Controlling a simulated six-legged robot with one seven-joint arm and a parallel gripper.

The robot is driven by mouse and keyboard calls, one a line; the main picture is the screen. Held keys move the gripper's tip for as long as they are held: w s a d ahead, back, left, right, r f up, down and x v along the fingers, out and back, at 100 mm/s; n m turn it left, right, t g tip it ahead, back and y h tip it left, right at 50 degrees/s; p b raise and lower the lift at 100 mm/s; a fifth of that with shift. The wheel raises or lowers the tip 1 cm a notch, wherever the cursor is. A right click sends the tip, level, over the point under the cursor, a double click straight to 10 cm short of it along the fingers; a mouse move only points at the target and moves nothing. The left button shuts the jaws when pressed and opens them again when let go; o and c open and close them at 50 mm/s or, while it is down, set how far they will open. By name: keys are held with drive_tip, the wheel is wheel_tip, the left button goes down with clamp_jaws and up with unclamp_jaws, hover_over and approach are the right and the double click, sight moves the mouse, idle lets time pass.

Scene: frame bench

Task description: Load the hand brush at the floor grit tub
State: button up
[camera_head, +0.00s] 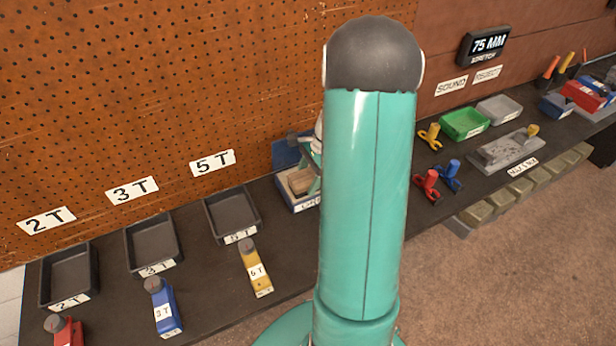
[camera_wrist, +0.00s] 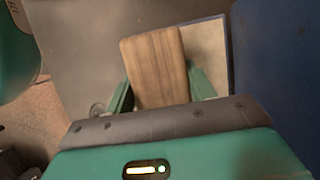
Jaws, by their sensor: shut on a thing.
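The hand brush (camera_wrist: 155,62) shows as a wooden block between the two green fingers of my gripper (camera_wrist: 160,88) in the wrist view. My gripper is shut on it. Its bristles are hidden underneath. A tub (camera_wrist: 208,48) with pale contents and a blue edge lies beneath and to the right of the brush. In the head view, the brush (camera_head: 302,181) shows at a small, pale, blue-edged tub (camera_head: 301,207) beside my arm. The tub's label is partly hidden, so I cannot read it. I cannot tell whether the bristles touch the contents.
Dark trays (camera_head: 68,275) marked 2T, 3T and 5T stand on the bench at left, with coloured tools before them. At right are a green tray (camera_head: 464,123), a grey tray (camera_head: 499,109), coloured clamps and a grey plate (camera_head: 507,150). A pegboard wall (camera_head: 150,90) stands behind.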

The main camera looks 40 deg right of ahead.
sight(302, 178)
drive_tip(key=shift+f, duration=0.5)
idle(1.1)
drive_tip(key=shift+r, duration=3.6)
